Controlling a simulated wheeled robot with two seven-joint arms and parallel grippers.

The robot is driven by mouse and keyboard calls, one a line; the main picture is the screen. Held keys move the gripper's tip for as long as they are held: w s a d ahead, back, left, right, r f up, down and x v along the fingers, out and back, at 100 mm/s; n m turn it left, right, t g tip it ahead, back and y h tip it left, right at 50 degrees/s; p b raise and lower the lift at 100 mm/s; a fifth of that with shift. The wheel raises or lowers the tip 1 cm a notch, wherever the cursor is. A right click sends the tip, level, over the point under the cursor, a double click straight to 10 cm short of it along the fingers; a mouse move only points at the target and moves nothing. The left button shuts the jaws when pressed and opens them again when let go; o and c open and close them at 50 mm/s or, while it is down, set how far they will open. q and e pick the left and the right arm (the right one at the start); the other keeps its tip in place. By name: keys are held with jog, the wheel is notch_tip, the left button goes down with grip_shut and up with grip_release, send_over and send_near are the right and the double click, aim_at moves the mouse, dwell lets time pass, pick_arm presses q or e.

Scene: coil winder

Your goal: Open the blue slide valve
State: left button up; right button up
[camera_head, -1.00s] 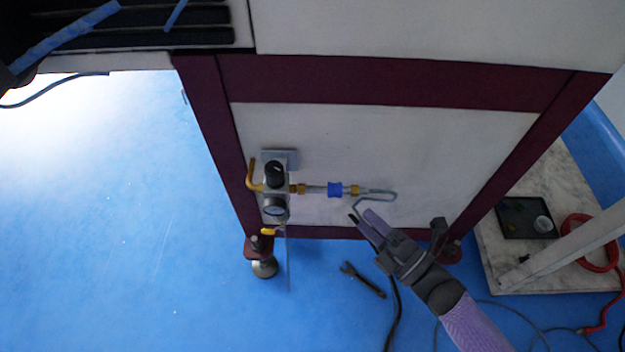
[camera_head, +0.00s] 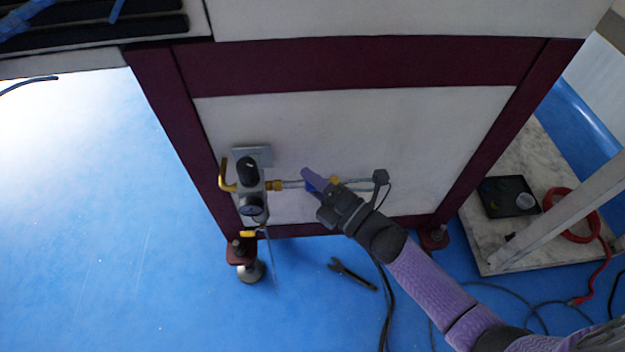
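The blue slide valve (camera_head: 311,187) sits on a thin horizontal pipe with brass fittings, on the white panel of the machine. Only a bit of its blue shows. My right gripper (camera_head: 313,184) covers the rest, with its fingertips at the valve. One finger lies above and across the pipe; the other is mostly hidden. I cannot tell whether the fingers touch the valve or have closed on it. My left gripper is not in view.
Left of the valve is a regulator with a black knob (camera_head: 247,170) and a gauge (camera_head: 251,205). A dark wrench (camera_head: 352,273) lies on the blue floor below. A marble slab (camera_head: 490,246) with a black tray (camera_head: 508,196) and red cable is at right.

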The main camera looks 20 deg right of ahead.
grip_shut()
dwell(0.6)
dwell(0.3)
